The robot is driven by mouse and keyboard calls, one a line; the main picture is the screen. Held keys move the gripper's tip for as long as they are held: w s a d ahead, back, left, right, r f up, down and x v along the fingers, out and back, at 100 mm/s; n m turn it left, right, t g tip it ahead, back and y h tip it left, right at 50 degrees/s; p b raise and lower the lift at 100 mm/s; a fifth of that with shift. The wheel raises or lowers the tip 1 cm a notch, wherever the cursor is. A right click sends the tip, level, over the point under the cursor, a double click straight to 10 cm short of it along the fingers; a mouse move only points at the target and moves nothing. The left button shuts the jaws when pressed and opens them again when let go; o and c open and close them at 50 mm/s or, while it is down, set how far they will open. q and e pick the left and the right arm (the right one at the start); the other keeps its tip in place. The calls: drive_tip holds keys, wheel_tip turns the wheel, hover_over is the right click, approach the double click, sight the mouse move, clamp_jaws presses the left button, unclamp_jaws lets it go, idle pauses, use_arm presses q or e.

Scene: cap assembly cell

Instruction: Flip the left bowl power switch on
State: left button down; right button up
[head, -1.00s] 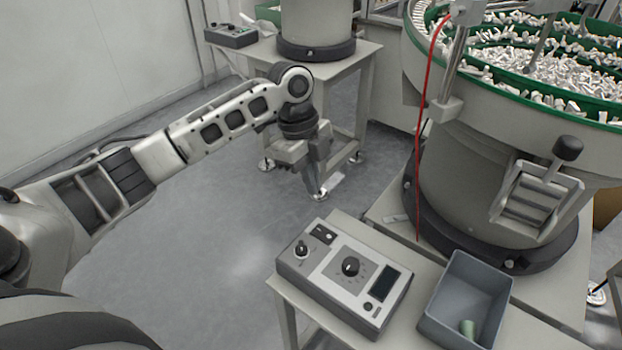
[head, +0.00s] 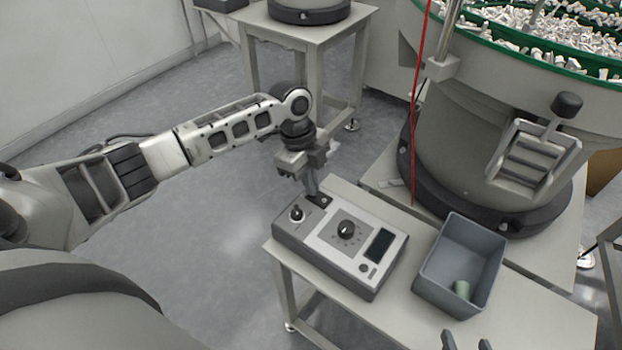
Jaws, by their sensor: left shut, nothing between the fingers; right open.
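A grey control box (head: 345,272) sits on the near stand, with a large black dial (head: 345,229), a small knob (head: 297,213) and a dark display. A small black switch plate (head: 319,202) is at its back left corner, partly hidden by my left gripper. My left gripper (head: 313,192) is shut and empty, pointing down with its tips right at the switch plate. I cannot tell whether they touch it or which way the switch is set. My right gripper (head: 465,341) is open, with only its fingertips showing at the bottom edge.
Another stand (head: 310,28) is at the back left.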

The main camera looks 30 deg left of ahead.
use_arm(q)
drive_tip(key=shift+a+f+h, duration=0.1)
drive_tip(key=shift+f+h, duration=0.3)
use_arm(e)
drive_tip(key=shift+f, duration=0.1)
use_arm(q)
drive_tip(key=shift+r, duration=0.1)
drive_tip(key=shift+d+r, duration=0.2)
drive_tip(key=shift+d, duration=0.05)
use_arm(e)
drive_tip(key=shift+r, duration=0.45)
use_arm(q)
drive_tip(key=shift+s+d+r+p, duration=0.1)
drive_tip(key=shift+d+r+p, duration=0.1)
drive_tip(key=shift+d+p, duration=0.4)
drive_tip(key=shift+a, duration=0.15)
use_arm(e)
drive_tip(key=shift+r, duration=0.4)
